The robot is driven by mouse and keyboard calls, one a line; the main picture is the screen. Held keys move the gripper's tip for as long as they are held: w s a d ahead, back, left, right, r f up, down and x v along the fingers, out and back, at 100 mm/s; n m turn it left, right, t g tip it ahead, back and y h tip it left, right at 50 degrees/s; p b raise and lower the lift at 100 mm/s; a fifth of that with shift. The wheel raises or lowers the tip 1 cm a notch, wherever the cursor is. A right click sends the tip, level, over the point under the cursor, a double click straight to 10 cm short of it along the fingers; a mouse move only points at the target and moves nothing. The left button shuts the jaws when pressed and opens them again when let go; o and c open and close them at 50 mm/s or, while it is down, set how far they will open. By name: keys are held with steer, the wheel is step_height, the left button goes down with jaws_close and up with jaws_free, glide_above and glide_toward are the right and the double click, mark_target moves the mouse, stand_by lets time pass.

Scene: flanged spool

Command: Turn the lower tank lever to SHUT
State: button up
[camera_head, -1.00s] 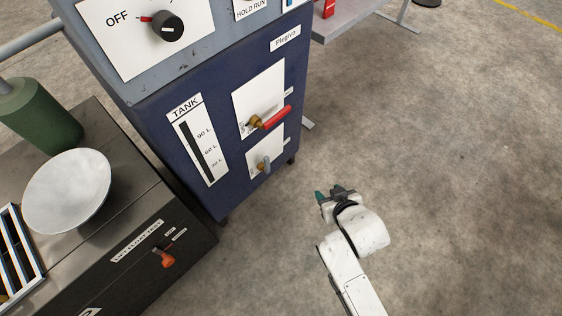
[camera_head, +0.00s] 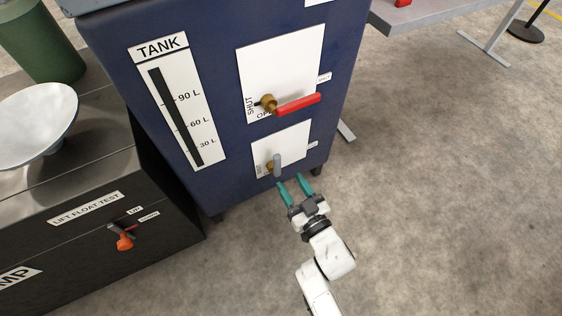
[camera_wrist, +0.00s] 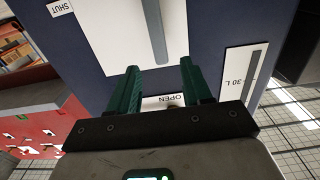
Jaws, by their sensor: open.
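The lower tank lever (camera_head: 277,164) is a short grey handle on a brass fitting, on a white plate (camera_head: 295,142) low on the blue tank cabinet. In the wrist view the grey lever (camera_wrist: 158,32) runs up and down the picture, ahead of the gap between my fingers. My gripper (camera_head: 290,182) has two green fingers, open and empty, just below and right of the lever, apart from it. The fingers also show in the wrist view (camera_wrist: 160,70), with a SHUT label (camera_wrist: 62,9) at upper left and an OPEN label (camera_wrist: 163,101) between them.
A red-handled lever (camera_head: 298,104) with a brass valve sits on the larger plate above. A tank gauge (camera_head: 177,105) is to the left. A dark bench (camera_head: 75,220) with an orange lever (camera_head: 125,241) stands at left.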

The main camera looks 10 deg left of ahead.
mark_target(278, 163)
steer(key=b+x, duration=0.4)
steer(key=x, duration=0.4)
steer(key=shift+w+a+f, duration=0.1)
steer(key=shift+f, duration=0.05)
steer(key=shift+w+a, duration=0.25)
steer(key=shift+w, duration=0.1)
jaws_close()
